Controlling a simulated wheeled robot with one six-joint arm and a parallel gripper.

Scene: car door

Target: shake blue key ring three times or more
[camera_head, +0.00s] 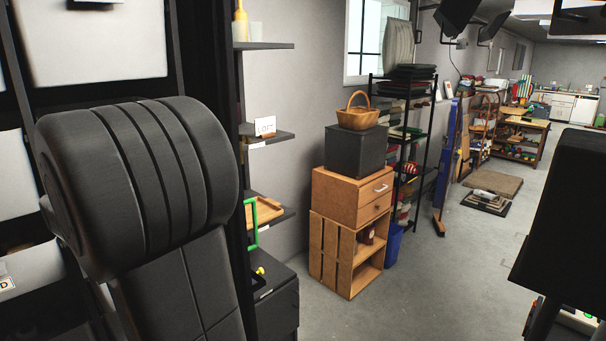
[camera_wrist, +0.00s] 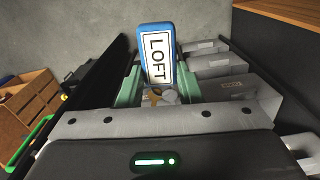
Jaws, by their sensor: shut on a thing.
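The blue key ring (camera_wrist: 157,42) shows in the wrist view as a blue tag with a white label reading LOFT. A brass-coloured key part (camera_wrist: 154,96) and a metal ring are partly visible at its lower end. My gripper (camera_wrist: 160,90), with pale green finger pads, is shut on the key ring, one pad on each side of it. The tag sticks out beyond the fingertips, with its label facing the wrist camera. The head view does not show the key ring or my gripper; a dark link of my arm fills its left side.

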